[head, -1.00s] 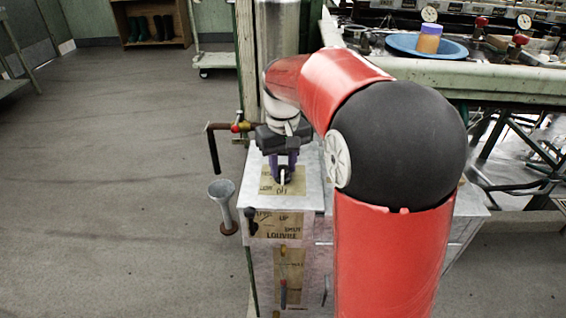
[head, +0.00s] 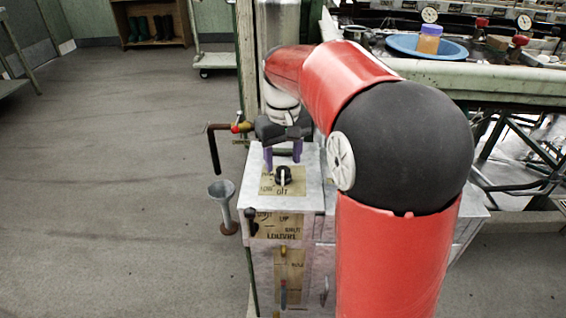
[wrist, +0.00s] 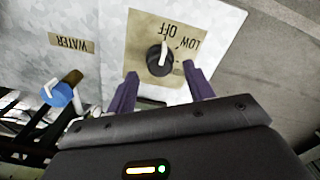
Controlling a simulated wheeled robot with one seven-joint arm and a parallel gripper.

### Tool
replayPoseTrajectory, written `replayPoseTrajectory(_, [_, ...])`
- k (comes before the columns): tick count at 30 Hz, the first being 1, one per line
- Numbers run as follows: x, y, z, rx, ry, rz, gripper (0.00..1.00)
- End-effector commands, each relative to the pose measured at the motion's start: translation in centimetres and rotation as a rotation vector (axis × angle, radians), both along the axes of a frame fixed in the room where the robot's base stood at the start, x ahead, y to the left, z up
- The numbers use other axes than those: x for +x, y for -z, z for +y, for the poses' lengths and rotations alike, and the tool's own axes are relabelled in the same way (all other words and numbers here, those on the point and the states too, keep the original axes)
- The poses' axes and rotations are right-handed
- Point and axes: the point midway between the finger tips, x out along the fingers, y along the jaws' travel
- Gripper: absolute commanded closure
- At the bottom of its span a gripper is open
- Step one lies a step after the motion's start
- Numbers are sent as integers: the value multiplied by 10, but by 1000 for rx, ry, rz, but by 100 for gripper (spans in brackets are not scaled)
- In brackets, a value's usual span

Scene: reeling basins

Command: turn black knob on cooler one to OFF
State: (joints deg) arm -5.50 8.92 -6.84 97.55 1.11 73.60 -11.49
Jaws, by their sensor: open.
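The black knob (head: 283,175) sits on a tan label plate (head: 267,187) on top of the pale metal cooler (head: 309,196). Its white pointer faces the front, toward the word OFF. In the wrist view the knob (wrist: 159,60) shows its white mark toward OFF, with LOW beside it. My gripper (head: 283,158) is above the cooler top, just behind the knob. Its purple fingers (wrist: 163,80) are spread open and empty, apart from the knob.
A grey funnel (head: 223,200) and a pipe with a red and yellow valve (head: 238,127) stand left of the cooler. Louvre labels and small levers (head: 283,292) are on its front. A basin bench with a blue bowl (head: 405,46) is at right.

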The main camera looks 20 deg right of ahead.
Motion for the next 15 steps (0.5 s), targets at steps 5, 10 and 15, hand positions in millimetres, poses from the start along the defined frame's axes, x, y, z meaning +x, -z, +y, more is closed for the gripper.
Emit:
replayPoseTrajectory(5, [1, -33, 0, 0, 0, -4, 48])
replayPoseTrajectory(10, [0, -50, 0, -1, 0, -2, 48])
replayPoseTrajectory(15, [0, -54, 0, 0, -1, -1, 48])
